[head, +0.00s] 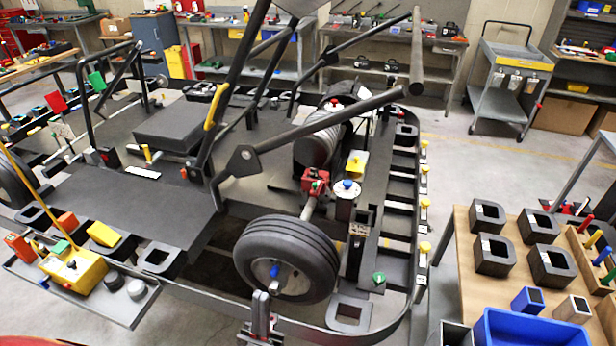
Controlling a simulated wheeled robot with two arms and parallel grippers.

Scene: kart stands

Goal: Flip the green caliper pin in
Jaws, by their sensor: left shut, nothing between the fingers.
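A red block (313,176), which looks like the caliper, sits on the kart behind the front wheel. A small green piece (316,186) shows on it, probably the caliper pin; it is too small to tell which way it is turned. A second green part, a knob (379,278), stands on the dark panel right of the wheel. My right gripper is not in view.
A dark bar (320,122) slants above the block. A wooden table (470,285) with dark blocks is at right; clear floor lies behind.

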